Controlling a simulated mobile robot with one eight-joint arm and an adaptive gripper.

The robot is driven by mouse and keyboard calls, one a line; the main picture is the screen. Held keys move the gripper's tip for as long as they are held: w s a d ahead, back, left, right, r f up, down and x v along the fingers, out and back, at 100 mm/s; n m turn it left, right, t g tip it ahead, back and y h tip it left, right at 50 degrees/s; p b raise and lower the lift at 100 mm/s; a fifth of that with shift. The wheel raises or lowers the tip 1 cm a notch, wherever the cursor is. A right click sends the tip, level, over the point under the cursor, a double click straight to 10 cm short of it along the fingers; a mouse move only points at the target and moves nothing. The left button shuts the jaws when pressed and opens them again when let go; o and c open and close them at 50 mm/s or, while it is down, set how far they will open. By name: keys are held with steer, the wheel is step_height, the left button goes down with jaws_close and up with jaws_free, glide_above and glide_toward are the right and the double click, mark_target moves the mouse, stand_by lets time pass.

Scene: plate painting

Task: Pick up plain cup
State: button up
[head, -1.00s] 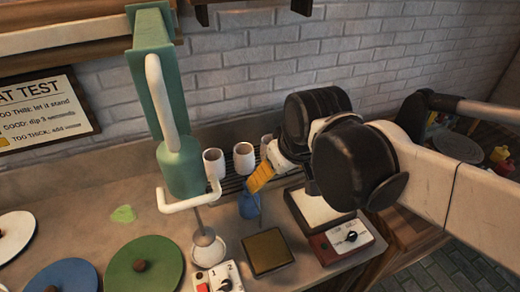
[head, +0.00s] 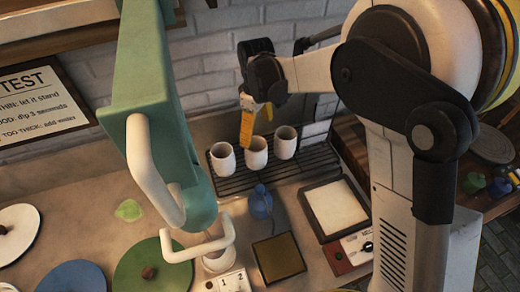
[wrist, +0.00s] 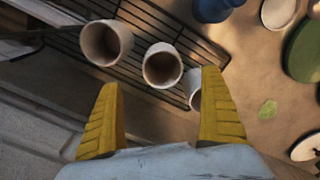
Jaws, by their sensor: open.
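Three pale, unmarked cups stand upright in a row on a black slatted rack (head: 237,183): left cup (head: 223,158), middle cup (head: 256,153) and right cup (head: 285,142). I cannot tell which is the plain cup, as all look alike. My gripper (head: 246,143) has yellow fingers, is open and empty, and overlaps the back of the middle cup area in the head view. In the wrist view my gripper (wrist: 159,80) has its fingers spread on either side of the middle cup (wrist: 162,66), with another cup (wrist: 105,43) to the left and a third (wrist: 193,90) partly hidden behind the right finger.
A green machine (head: 150,90) with a white handle stands left of the rack. A blue vessel (head: 260,203) stands just in front of it. A pale-topped tray (head: 336,210) lies to the right, and a dark square plate (head: 279,257) in front. A brick wall rises behind.

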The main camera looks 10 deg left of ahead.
mark_target(256, 149)
steer(key=f+b, duration=0.1)
steer(key=f, duration=0.3)
steer(key=f+b, duration=0.1)
steer(key=f, duration=0.4)
steer(key=shift+s+a, duration=0.1)
steer(key=shift+a, duration=0.1)
steer(key=c, duration=1.5)
